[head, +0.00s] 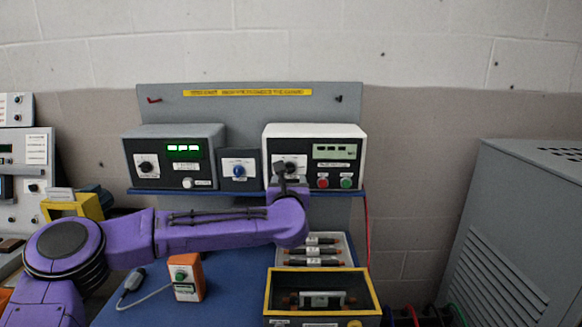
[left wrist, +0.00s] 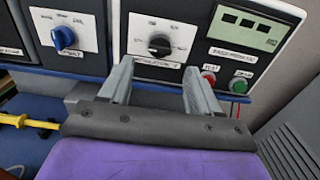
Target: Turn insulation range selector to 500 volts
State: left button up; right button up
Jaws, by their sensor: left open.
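The insulation tester (head: 315,144) is the white-topped box at the right of the shelf, with a display, a red and a green button. Its range selector (left wrist: 159,44) is a dark round knob on a white dial plate, seen in the left wrist view. My left gripper (left wrist: 158,72) is open, its two fingers pointing at the panel just below the knob, one on each side of it. In the head view my left gripper (head: 290,172) partly covers the selector. The knob's exact setting is too small to read. My right gripper is not in view.
A blue knob (left wrist: 64,37) on a small panel sits left of the tester. The red button (left wrist: 208,78) and green button (left wrist: 238,85) lie close to the right finger. A grey box with a green display (head: 174,155) stands further left. Fuses in a tray (head: 348,250) lie below.

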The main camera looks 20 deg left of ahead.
aim_at(289, 172)
pick_arm(q)
jog(key=p+x, duration=0.2)
jog(key=x, duration=0.5)
jog(key=shift+f, duration=0.2)
jog(key=shift+s+r, duration=0.1)
jog(key=shift+c, duration=0.3)
jog(key=c, duration=1)
jog(key=shift+o, duration=0.2)
